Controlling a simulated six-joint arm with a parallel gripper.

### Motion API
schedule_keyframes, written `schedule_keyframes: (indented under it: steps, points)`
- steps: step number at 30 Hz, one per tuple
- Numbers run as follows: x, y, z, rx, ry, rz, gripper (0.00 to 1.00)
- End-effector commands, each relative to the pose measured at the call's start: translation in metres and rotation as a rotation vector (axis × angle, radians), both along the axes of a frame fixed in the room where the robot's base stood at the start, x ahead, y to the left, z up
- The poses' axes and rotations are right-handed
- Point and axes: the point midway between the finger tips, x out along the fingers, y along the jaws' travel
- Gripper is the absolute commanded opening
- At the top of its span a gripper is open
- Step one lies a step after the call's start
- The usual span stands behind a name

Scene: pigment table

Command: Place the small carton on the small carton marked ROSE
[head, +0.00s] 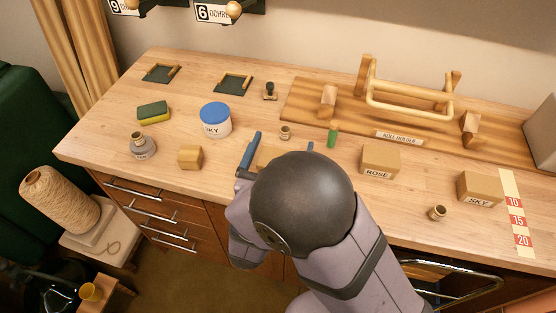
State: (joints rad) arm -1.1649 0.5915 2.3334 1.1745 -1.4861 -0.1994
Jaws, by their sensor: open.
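A small tan carton marked ROSE (379,161) stands upright on the table, right of my arm. Another tan box-like thing (268,157) shows in part beside my gripper; my arm hides most of it, and I see no label. It looks like a small carton on the table. My gripper (281,149) is open, with its blue fingers on either side of this thing; contact cannot be told. A further carton marked SKY (479,188) stands farther right, near the front edge.
A roll holder (410,98) fills the back right. A green cylinder (332,137) and a small pot (285,132) stand close to my gripper. A blue-lidded SKY jar (215,121), sponge (154,113) and tan block (190,157) are left. A small pot (437,212) lies front right.

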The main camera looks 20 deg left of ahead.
Motion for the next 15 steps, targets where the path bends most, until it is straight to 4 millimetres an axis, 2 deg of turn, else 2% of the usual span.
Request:
schedule_keyframes:
  steps: [3,10,15]
  points:
    - [0.0064,-0.0002,0.0,-0.001,0.0,0.0,0.91]
    - [0.0068,0.0001,-0.0004,0.0,0.0,0.001,0.91]
    - [0.0067,0.0001,-0.0003,0.0,0.0,0.001,0.5]
